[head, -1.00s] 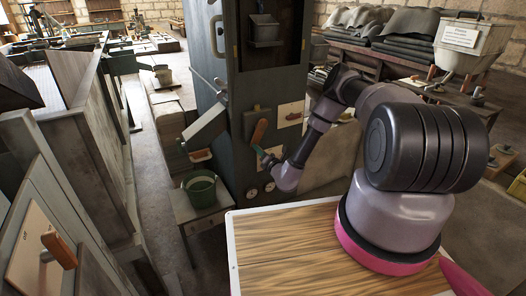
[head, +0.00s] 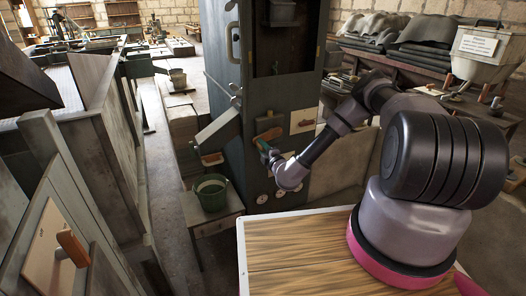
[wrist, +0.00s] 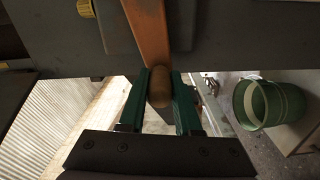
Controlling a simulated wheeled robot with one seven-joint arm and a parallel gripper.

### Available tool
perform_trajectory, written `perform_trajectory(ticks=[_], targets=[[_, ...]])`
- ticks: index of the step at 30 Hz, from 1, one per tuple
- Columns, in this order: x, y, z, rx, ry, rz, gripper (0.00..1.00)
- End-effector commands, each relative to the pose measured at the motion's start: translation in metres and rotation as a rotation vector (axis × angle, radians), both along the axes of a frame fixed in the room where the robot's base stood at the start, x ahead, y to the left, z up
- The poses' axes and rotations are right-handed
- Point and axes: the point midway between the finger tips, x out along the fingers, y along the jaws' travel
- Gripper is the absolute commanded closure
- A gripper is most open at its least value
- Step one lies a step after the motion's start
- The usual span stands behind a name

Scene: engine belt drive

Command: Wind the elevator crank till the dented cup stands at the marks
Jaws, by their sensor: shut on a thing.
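The elevator is a tall dark green casing (head: 222,62) with an open window in its front. A grey cup (head: 283,12) shows high in the window, its top near the picture edge; I cannot make out a dent or the marks. The orange-brown crank arm (head: 267,135) is on the casing front below, tilted; it also shows in the wrist view (wrist: 148,30). My gripper (head: 264,148) is shut on the rounded wooden crank handle (wrist: 160,90), which sits between its green fingers.
A slanted grey chute (head: 218,128) sticks out left of the casing. A green bucket (head: 212,197) stands on a small table (head: 217,223) below it. A wooden-topped surface (head: 300,250) lies in front of me. Another wooden handle (head: 72,248) is on the left cabinet.

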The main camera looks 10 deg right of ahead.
Motion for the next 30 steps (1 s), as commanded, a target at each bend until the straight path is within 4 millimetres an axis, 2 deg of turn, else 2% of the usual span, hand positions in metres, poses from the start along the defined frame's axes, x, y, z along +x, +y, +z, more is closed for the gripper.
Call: perform_trajectory(ticks=[13,30], targets=[[-0.002,0.002,0.02,0.22,0.072,0.003,1.0],[-0.001,0.002,0.022,0.252,0.081,0.003,1.0]])
